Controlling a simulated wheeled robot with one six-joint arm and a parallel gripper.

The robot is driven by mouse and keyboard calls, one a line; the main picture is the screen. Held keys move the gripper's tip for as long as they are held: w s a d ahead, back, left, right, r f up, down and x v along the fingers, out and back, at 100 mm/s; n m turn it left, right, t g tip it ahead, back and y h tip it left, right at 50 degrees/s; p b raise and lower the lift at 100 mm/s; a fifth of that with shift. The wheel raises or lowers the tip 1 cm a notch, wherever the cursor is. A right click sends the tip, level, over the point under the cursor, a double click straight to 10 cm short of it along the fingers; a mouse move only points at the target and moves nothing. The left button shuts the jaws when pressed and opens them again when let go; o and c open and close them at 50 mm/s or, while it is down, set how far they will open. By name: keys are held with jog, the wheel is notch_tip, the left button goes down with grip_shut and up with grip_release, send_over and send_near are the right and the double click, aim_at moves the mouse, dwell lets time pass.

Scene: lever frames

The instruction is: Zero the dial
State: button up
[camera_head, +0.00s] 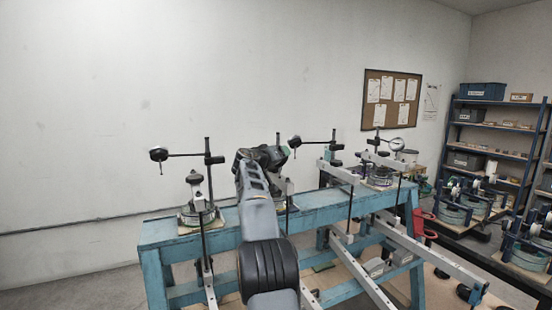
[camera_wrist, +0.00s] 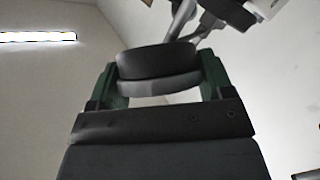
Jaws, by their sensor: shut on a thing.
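My gripper (camera_wrist: 160,82) is shut on a round dark dial (camera_wrist: 155,60) with a grey rim, its green fingers on either side. The dial's face is not visible in the wrist view. In the head view my own arm covers the gripper. A dark round dial (camera_head: 295,141) on a stand's horizontal rod shows just right of my wrist; I cannot tell for sure that it is the held one. Another dial (camera_head: 158,154) hangs from a stand at the left, and one with a pale face (camera_head: 397,144) is at the right. No needle reading is legible.
The stands rise from a blue bench (camera_head: 320,207) crossed by pale metal bars. A stand's dark clamp (camera_wrist: 228,12) is close beyond the dial in the wrist view. At the right are a blue shelf unit (camera_head: 500,103) and a dark table with more fixtures.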

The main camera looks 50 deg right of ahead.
jog(key=shift+r+n+t+y+p, duration=0.15)
jog(key=shift+n+t+y+p, duration=0.35)
jog(key=shift+n, duration=0.3)
jog(key=shift+f, duration=0.2)
jog(key=o, duration=0.9)
jog(key=shift+o, duration=0.2)
jog(key=shift+a, duration=0.1)
jog(key=shift+a+b, duration=0.35)
jog(key=shift+b, duration=0.15)
jog(key=b+v, duration=0.5)
jog(key=v, duration=0.8)
jog(key=shift+s+b, duration=0.2)
jog(key=shift+b, duration=0.1)
